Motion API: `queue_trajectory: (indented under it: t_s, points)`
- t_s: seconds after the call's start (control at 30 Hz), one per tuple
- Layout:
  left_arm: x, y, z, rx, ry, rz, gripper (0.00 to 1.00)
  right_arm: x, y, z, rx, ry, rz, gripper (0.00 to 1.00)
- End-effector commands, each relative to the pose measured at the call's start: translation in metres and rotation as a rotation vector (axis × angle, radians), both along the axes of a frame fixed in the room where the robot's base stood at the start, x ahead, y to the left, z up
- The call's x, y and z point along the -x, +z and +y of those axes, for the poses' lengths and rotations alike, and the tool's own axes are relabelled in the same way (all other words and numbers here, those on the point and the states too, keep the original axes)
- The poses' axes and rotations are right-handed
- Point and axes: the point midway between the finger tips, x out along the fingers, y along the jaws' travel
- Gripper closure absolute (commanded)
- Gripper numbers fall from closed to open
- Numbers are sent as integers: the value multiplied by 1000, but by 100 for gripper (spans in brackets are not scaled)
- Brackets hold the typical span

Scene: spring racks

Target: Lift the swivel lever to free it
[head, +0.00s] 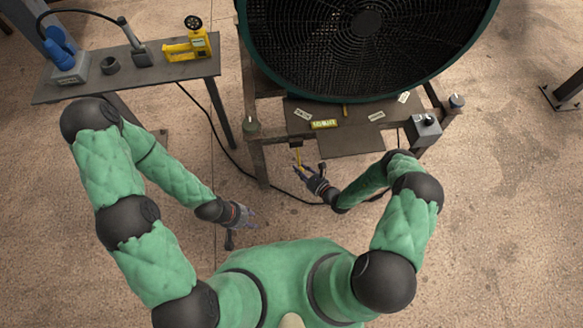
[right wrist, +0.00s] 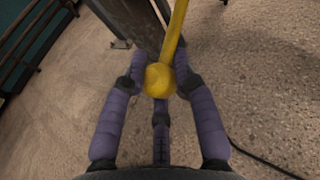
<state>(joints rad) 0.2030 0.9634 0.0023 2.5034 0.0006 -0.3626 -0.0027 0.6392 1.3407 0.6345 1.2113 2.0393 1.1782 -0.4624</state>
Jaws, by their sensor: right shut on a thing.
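The swivel lever (head: 298,157) is a thin yellow rod below the front of the rack that carries the large round fan. In the right wrist view its yellow shaft (right wrist: 175,35) ends in a round yellow knob (right wrist: 160,80). My right gripper (head: 302,172) is at the lever's lower end. In the right wrist view its purple fingers (right wrist: 158,88) are closed around the knob, with one finger behind or below it. My left gripper (head: 248,215) hangs low to the left, apart from the lever and empty. Its finger opening is too small to judge.
The fan (head: 365,25) sits on a dark metal rack (head: 350,142) with several labels and a grey switch box (head: 425,126) at right. A side bench (head: 130,70) at left holds a yellow device (head: 187,47) and a blue tool (head: 62,50). A black cable crosses the floor.

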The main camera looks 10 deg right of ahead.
Motion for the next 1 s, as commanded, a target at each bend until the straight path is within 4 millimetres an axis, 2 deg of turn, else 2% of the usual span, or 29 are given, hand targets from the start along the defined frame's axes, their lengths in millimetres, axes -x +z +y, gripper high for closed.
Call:
queue_trajectory:
  t_s: [0.03, 0.4, 0.77, 1.0]
  points:
    - [0, 14, 0, 0, -1, 0, 60, -1, 19, 0, 1, 8, 18, 100]
    - [0, 64, 0, 0, -1, 0, 60, -2, 57, 1, 3, 11, 364, 100]
    - [0, 82, 0, 0, 0, 0, 60, -13, 81, 1, 3, 11, 628, 100]
    - [0, 86, 0, 0, 0, 1, 60, -18, 89, 1, 3, 10, 632, 100]
